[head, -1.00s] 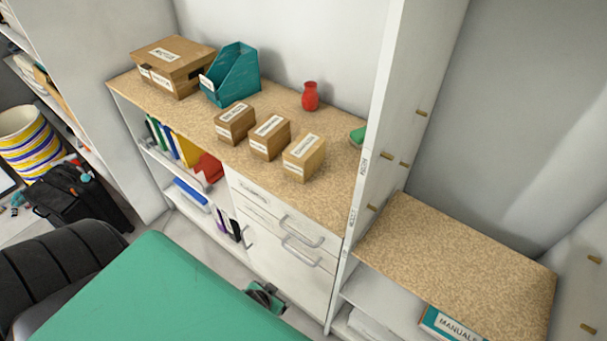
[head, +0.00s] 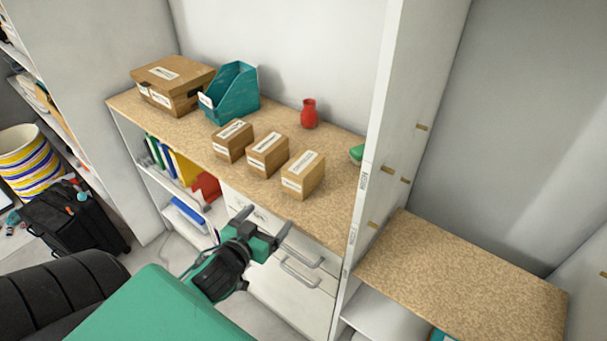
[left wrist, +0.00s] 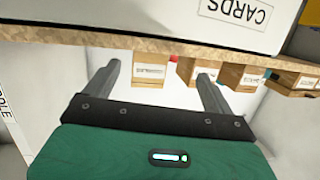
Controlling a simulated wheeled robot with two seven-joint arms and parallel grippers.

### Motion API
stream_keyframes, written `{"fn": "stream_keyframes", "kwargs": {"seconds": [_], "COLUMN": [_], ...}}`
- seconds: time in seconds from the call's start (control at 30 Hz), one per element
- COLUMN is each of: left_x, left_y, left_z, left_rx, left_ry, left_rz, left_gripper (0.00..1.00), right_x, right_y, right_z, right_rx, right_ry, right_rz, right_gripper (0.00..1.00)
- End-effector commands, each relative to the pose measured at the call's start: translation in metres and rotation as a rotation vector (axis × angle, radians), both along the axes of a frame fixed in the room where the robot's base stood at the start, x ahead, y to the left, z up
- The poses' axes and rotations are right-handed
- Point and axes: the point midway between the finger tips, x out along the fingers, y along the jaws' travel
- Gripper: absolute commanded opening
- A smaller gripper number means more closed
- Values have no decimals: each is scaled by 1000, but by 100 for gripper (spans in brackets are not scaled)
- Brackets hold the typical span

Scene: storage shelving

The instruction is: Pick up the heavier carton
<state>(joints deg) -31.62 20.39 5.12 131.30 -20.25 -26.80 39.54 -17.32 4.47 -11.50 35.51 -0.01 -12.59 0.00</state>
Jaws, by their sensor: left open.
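Three small brown cartons stand in a row on the speckled counter: the left carton (head: 232,143), the middle carton (head: 267,156) and the right carton (head: 302,176). The right one looks slightly lighter in colour. Each has white labels, too small to read, and nothing visible shows which is heavier. My left gripper (head: 263,222) is open and empty in front of the drawers, below the counter edge and apart from the cartons. In the left wrist view its two fingers (left wrist: 159,72) are spread, with cartons (left wrist: 240,77) beyond the counter edge. My right gripper is not in view.
On the counter (head: 330,220) stand a large brown box (head: 170,88), a teal file holder (head: 232,95) and a red vase (head: 309,115). A white upright panel (head: 390,150) bounds the right side. Drawer handles (head: 300,274) stick out below.

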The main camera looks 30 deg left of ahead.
Motion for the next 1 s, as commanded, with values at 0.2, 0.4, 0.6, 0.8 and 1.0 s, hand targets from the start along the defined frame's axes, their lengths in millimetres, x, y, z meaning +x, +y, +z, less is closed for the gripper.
{"fn": "stream_keyframes", "kwargs": {"seconds": [0.2, 0.4, 0.6, 0.8, 1.0], "left_x": [13, 23, 51, 80, 98], "left_y": [5, 4, 5, 4, 4], "left_z": [28, 36, 37, 37, 36], "left_rx": [-6, -11, -10, -12, -10], "left_ry": [-165, -207, -207, -206, -205], "left_rz": [-101, -138, -137, -137, -136], "left_gripper": [87, 87, 87, 87, 87], "right_x": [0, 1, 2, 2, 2], "right_y": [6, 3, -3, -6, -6], "right_z": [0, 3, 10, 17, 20], "right_rx": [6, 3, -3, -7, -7], "right_ry": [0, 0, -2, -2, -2], "right_rz": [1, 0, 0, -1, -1], "right_gripper": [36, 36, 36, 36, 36]}}
